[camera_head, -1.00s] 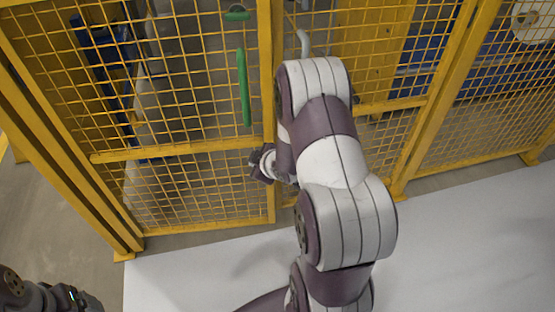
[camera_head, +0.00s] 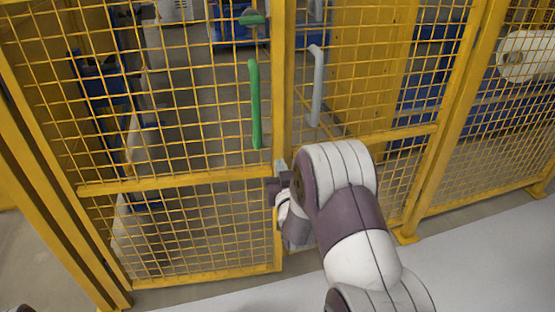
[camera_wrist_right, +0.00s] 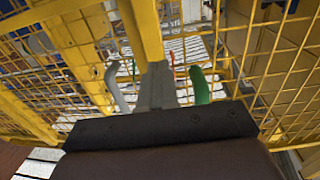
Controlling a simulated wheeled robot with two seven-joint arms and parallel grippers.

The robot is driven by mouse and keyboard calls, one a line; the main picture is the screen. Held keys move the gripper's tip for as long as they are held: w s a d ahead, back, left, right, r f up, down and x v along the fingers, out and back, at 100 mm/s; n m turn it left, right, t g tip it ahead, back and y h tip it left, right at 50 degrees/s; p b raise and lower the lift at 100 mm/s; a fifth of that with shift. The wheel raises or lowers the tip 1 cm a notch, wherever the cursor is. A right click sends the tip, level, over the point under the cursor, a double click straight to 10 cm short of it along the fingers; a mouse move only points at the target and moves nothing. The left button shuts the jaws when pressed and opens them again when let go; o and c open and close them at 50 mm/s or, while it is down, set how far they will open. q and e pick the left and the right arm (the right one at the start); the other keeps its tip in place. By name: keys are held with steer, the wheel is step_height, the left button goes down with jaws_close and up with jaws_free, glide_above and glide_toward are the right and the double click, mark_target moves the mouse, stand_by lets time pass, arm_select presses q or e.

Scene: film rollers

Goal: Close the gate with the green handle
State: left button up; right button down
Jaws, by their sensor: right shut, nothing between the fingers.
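The gate with the green handle (camera_head: 180,180) is a yellow mesh panel at the left of the head view. Its upright green handle (camera_head: 254,105) is near its right edge, and it also shows in the right wrist view (camera_wrist_right: 200,86). My right gripper (camera_head: 280,170) is low at that right edge, below the green handle and apart from it. Its fingers (camera_wrist_right: 158,82) are shut and empty, in front of a yellow post. I cannot tell whether they touch the frame, or whether the gate is fully shut.
A mesh panel with a grey handle (camera_head: 317,90) stands just right of the gate; that handle also shows in the wrist view (camera_wrist_right: 116,88). Yellow posts (camera_head: 455,115) flank the panels. Blue equipment and a white roll (camera_head: 528,57) are behind the mesh. Pale floor (camera_head: 480,255) in front is open.

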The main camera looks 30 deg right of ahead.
mark_target(275, 149)
steer(key=b+x, duration=0.1)
steer(key=x, duration=0.4)
steer(key=shift+w, duration=0.15)
arm_select(q)
steer(key=shift+f, duration=0.65)
